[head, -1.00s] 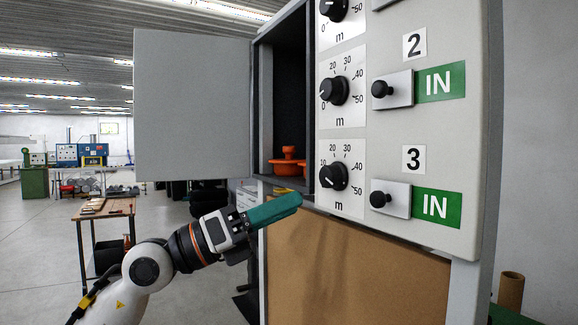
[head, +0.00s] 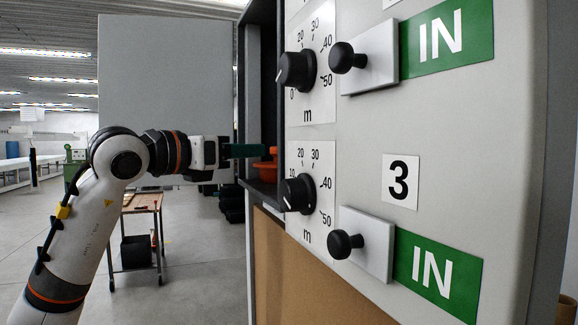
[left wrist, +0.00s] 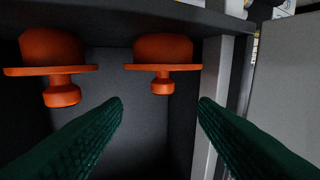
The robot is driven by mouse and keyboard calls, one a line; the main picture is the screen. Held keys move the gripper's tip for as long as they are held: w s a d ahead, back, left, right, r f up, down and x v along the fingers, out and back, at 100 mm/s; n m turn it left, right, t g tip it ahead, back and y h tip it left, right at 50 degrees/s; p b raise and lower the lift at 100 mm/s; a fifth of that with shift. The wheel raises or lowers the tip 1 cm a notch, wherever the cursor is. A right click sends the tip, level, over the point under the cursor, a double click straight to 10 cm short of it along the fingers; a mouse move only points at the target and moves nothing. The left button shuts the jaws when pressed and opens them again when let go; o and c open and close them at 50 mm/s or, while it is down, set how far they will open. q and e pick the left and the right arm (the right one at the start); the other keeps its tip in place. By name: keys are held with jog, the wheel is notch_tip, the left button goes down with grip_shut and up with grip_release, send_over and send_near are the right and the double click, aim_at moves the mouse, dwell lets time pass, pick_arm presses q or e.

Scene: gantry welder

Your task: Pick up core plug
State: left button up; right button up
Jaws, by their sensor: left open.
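Two orange core plugs, each with a wide body, a flange and a small knob, stand in the open cabinet. In the left wrist view they appear upside down: one core plug (left wrist: 162,50) is centred between my fingers, the other (left wrist: 52,52) is at the left. In the head view one orange plug (head: 265,171) shows partly at the cabinet opening, beside my fingertips. My left gripper (head: 258,151) reaches into the opening from the left. Its green fingers (left wrist: 160,104) are spread, with nothing between their tips. My right gripper is not in view.
The cabinet's front panel (head: 400,130) with dials and black knobs stands close at the right. Its grey door (head: 165,85) is swung open behind my left arm. A dark side wall and a pale frame post (left wrist: 212,95) flank the plugs. A small wooden table (head: 140,203) stands behind.

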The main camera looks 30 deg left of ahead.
aim_at(272, 149)
pick_arm(q)
jog(key=p+x, duration=0.2)
jog(key=x, duration=0.1)
jog(key=shift+w+d+r, duration=0.1)
jog(key=shift+r, duration=0.15)
jog(key=shift+w+d+f, duration=0.1)
jog(key=shift+w+d, duration=0.05)
jog(key=shift+w, duration=0.2)
jog(key=shift+w+d, duration=0.1)
jog(key=shift+w, duration=0.25)
jog(key=p+x, duration=0.4)
jog(key=shift+w+a, duration=0.1)
jog(key=shift+a, duration=0.25)
jog(key=shift+w+d+f, duration=0.1)
jog(key=shift+w+f, duration=0.05)
jog(key=shift+w, duration=0.1)
jog(key=shift+w+d+f, duration=0.1)
jog(key=shift+w, duration=0.05)
jog(key=c, duration=1.1)
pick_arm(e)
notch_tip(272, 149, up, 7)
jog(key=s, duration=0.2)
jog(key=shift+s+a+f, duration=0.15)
